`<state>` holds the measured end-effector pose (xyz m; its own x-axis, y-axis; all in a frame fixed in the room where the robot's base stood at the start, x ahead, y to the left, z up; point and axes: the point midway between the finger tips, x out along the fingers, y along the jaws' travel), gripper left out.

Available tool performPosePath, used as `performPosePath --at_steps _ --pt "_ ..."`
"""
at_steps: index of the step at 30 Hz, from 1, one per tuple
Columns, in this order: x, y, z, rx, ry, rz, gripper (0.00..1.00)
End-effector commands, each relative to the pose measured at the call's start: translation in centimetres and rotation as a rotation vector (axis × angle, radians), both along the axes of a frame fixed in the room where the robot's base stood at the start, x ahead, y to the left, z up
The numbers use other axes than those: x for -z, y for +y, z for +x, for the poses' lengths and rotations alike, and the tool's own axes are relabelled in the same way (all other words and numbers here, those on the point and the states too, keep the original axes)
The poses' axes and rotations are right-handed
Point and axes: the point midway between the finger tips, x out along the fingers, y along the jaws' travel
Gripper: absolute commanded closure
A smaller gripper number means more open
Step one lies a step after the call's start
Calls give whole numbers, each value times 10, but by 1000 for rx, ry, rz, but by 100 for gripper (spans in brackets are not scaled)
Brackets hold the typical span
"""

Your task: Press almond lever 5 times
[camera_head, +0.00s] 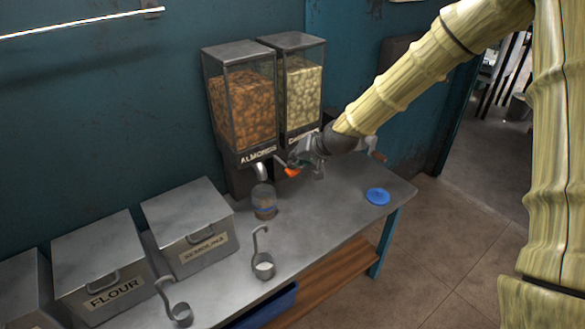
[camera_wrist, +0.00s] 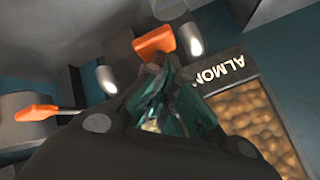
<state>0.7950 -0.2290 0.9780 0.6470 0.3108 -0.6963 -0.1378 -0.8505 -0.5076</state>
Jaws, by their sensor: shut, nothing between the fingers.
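The almond dispenser (camera_head: 241,108) is a clear-fronted bin of brown nuts labelled ALMONDS. It also shows in the wrist view (camera_wrist: 262,125) with its label rotated. Its lever has an orange tip (camera_head: 291,172), pointing out beside the spout. In the wrist view the orange tip of the almond lever (camera_wrist: 155,42) is just beyond my fingertips. My gripper (camera_head: 303,161) is shut and empty, close beside this lever. I cannot tell whether it touches the lever. A glass jar (camera_head: 263,203) with some contents stands under the almond spout (camera_head: 262,171).
A second dispenser (camera_head: 303,94) with pale contents adjoins on the right; another orange lever (camera_wrist: 45,113) shows in the wrist view. A blue lid (camera_head: 378,196) lies on the table's right. Two scoops (camera_head: 263,266) and metal boxes (camera_head: 190,228) stand to the left.

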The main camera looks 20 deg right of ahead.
Motion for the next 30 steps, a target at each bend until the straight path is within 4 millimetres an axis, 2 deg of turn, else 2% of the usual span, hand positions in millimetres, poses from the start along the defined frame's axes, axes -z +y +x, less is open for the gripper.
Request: performPosePath --at_steps 30 --pt "11 0 -1 0 2 0 100"
